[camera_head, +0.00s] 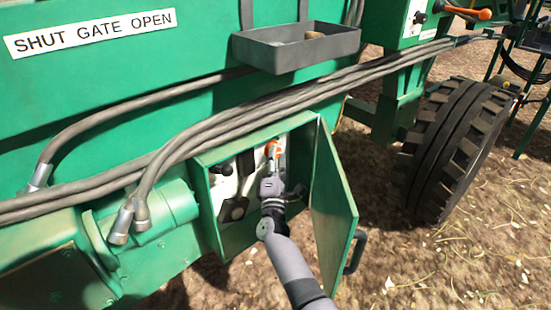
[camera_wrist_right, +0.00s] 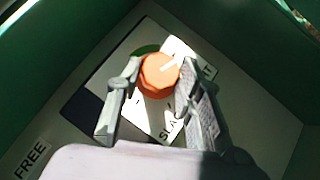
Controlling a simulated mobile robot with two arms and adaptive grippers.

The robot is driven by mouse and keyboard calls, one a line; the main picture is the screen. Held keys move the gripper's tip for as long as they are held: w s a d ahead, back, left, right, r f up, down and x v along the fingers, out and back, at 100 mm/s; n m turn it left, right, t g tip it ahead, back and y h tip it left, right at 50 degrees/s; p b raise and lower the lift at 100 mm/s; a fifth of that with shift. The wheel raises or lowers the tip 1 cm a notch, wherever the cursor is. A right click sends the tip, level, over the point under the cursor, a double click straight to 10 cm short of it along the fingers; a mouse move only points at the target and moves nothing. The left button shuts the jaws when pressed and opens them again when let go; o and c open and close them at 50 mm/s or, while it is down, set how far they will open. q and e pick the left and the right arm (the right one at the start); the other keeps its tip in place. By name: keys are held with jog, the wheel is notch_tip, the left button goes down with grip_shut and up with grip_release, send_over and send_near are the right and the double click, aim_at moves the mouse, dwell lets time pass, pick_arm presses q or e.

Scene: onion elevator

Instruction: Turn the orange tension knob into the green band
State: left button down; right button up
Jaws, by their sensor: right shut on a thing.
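The orange tension knob (camera_wrist_right: 159,76) sits on a white and dark dial plate inside the open green box. In the head view the knob (camera_head: 273,149) shows just past my right gripper (camera_head: 273,163). My right gripper is shut on the knob, one finger on each side. A white pointer mark on the knob points to the upper right in the wrist view. The green band (camera_wrist_right: 146,50) shows as a short arc above and left of the knob, partly hidden; the pointer is not on it. Lettering on the plate is partly covered. My left gripper is not in view.
The box door (camera_head: 333,205) stands open right of my right arm, with a dark handle (camera_head: 355,251). Thick grey hoses (camera_head: 225,118) run above the box. A grey tray (camera_head: 297,48) hangs higher up. A tyre (camera_head: 458,145) stands at the right.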

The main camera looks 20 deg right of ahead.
jog(key=n+t+b, duration=0.1)
jog(key=n+t+y+b, duration=0.1)
jog(key=n, duration=0.1)
jog(key=f+n+t, duration=0.1)
jog(key=shift+d+b, duration=0.25)
jog(key=shift+b, duration=0.15)
jog(key=shift+f+n+t+y+b, duration=0.15)
jog(key=shift+n+t+y+b, duration=0.15)
jog(key=shift+n+y+b, duration=0.4)
jog(key=shift+d+n+t, duration=0.1)
jog(key=shift+n+t, duration=0.2)
jog(key=shift+n, duration=0.2)
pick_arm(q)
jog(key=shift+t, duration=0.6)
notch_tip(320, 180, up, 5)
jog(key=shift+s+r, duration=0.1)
pick_arm(e)
jog(key=shift+r+n+y, duration=0.3)
jog(key=shift+y, duration=0.1)
jog(key=o, duration=1.2)
jog(key=shift+c, duration=0.2)
